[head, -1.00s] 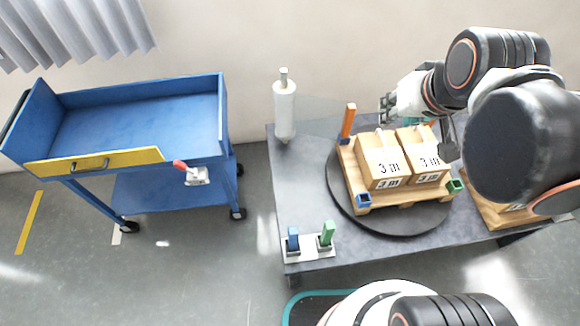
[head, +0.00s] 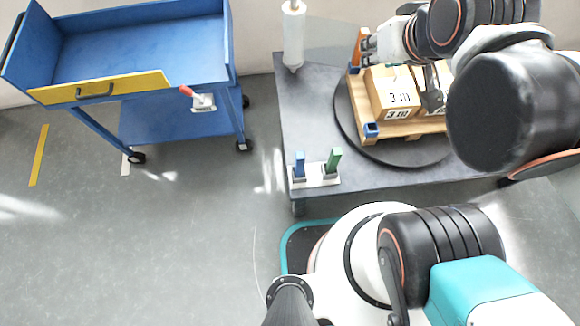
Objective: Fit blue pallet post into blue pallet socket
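The blue post (head: 300,162) stands upright in the left slot of a small white holder (head: 316,181) at the table's front left corner. The blue socket (head: 371,130) is at the near left corner of the wooden pallet (head: 398,129), and no post stands in it. My gripper (head: 368,47) is at the far left of the pallet, beside the orange post (head: 356,50), well away from the blue post. Its fingers are small in the picture and partly overlap the orange post, so I cannot tell whether they are shut on it.
A green post (head: 334,160) stands next to the blue one. Boxes (head: 394,92) sit on the pallet, on a dark round turntable (head: 350,128). A white roll (head: 293,35) stands at the back left. A blue cart (head: 140,45) is left of the table. The table (head: 300,110) between roll and holder is clear.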

